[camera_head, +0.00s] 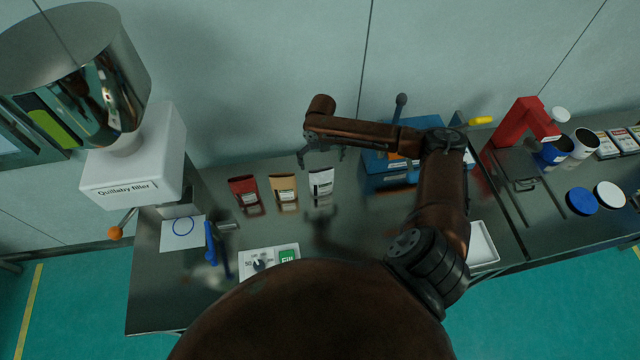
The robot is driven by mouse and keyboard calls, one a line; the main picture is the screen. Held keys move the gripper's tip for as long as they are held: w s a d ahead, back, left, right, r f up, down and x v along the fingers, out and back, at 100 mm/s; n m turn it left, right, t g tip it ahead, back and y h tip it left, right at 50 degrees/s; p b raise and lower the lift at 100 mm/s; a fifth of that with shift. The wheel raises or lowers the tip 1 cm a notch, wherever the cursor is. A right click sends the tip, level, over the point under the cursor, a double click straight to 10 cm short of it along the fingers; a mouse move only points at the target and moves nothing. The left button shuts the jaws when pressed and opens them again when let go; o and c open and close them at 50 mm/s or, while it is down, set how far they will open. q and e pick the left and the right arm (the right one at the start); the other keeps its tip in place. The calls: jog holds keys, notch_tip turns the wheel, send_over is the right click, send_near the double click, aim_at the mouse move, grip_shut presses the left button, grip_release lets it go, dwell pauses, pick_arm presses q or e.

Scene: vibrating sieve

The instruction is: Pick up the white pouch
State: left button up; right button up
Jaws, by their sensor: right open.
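The white pouch (321,182) stands upright on the steel table, at the right end of a row of three pouches. A tan pouch (283,189) and a red pouch (245,192) stand to its left. My right gripper (320,161) hangs just above and behind the white pouch in the picture, fingers open and pointing down. It looks empty; I cannot tell whether a finger touches the pouch top. My left gripper is not in view.
A filler machine (135,165) stands at the left, with a control panel (268,262) on the table. A blue box (375,160) is behind my right arm. A white tray (484,243), a red device (522,124) and blue and white lids (581,201) are at the right.

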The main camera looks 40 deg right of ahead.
aim_at(322, 173)
jog(key=f, duration=0.1)
jog(key=f+p, duration=0.1)
jog(key=f, duration=0.3)
jog(key=shift+s+a+f+p, duration=0.15)
jog(key=shift+s+p, duration=0.1)
jog(key=shift+p, duration=0.1)
jog(key=shift+f, duration=0.5)
jog(key=c, duration=1.5)
jog(key=shift+r, duration=0.1)
